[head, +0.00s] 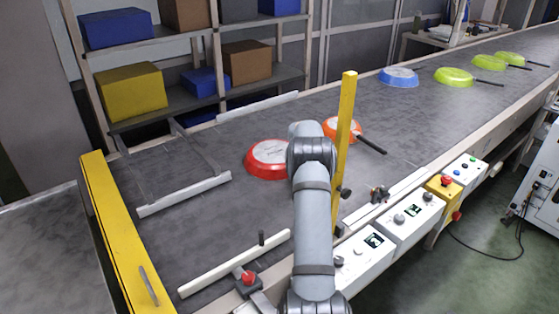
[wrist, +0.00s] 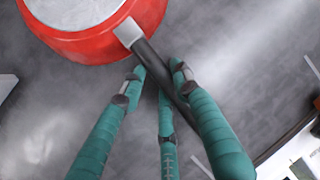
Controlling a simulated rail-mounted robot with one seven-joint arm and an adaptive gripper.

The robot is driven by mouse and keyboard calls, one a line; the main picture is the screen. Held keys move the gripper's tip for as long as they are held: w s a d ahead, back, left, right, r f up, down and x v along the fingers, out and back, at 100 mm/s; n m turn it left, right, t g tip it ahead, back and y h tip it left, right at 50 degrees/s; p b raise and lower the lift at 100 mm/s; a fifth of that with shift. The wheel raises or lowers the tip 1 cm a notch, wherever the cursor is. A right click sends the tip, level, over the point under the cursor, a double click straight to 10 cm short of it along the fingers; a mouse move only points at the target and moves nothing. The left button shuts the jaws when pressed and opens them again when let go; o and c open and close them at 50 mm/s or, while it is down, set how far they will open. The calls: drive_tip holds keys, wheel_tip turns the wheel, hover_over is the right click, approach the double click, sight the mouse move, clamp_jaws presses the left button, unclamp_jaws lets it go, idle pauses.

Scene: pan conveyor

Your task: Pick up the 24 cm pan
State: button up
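A red pan (head: 266,160) with a pale base facing up lies on the grey conveyor, partly hidden by my arm. In the wrist view the red pan (wrist: 98,46) fills the top left, and its dark handle (wrist: 148,58) runs down to the right. My gripper (wrist: 157,80) has its teal fingers spread over the handle, with gaps beside it; contact cannot be told. In the head view my arm hides the gripper. An orange pan (head: 334,124) with a black handle lies just beyond, partly behind a yellow post. No size marking is readable.
A yellow post (head: 344,140) stands close right of my arm. A blue pan (head: 398,77) and several green pans (head: 453,77) lie farther up the belt. White guide rails (head: 184,194) and control boxes (head: 412,219) line the conveyor. Shelves with boxes stand behind.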

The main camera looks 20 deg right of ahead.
clamp_jaws()
drive_tip(key=shift+w+r, duration=0.1)
idle(0.4)
drive_tip(key=shift+r, duration=0.1)
